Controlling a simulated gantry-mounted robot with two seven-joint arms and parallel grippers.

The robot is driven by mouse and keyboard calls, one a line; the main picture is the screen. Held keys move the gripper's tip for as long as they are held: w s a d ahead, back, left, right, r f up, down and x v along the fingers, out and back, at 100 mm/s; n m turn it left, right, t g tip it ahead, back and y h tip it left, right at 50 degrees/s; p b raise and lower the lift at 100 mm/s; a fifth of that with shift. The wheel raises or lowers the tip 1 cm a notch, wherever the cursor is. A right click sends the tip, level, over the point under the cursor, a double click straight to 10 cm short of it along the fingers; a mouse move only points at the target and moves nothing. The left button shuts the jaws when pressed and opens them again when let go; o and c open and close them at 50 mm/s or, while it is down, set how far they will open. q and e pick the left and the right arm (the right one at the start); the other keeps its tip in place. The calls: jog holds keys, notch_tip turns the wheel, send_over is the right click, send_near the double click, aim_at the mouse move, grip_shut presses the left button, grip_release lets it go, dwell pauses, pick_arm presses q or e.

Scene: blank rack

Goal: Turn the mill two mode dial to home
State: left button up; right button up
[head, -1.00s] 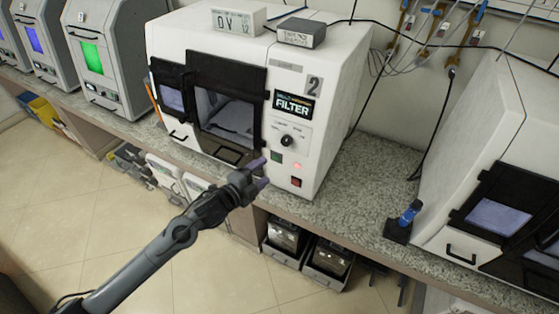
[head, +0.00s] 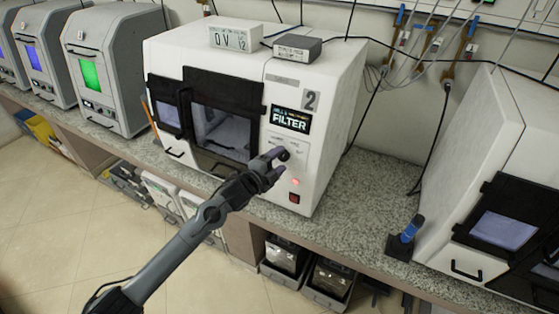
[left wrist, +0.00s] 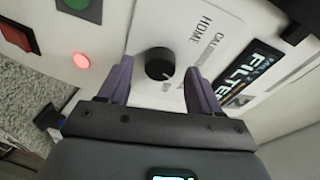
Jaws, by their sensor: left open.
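The white mill marked 2 (head: 325,130) stands on the counter in the head view. Its black round mode dial (left wrist: 160,64) shows on a white panel in the left wrist view, with the words HOME and CALIBRATION printed near it. A small pale mark shows on the dial's lower right edge; I cannot tell which label it points at. My left gripper (head: 277,164) is open in front of the panel, and its purple fingers (left wrist: 203,94) stand on either side of the dial with gaps. The fingers partly cover the dial in the head view. My right gripper is out of view.
Below the dial, a red light (head: 295,182) glows above a red switch (head: 294,198). A green button (left wrist: 75,4) also shows in the left wrist view. Two small boxes sit on top of the mill. A blue-handled item (head: 407,230) stands on the counter to the right.

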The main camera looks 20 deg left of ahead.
pick_arm(q)
jog(key=shift+w+d, duration=0.15)
jog(key=shift+w, duration=0.25)
jog(key=c, duration=1)
jog(key=shift+c, duration=0.2)
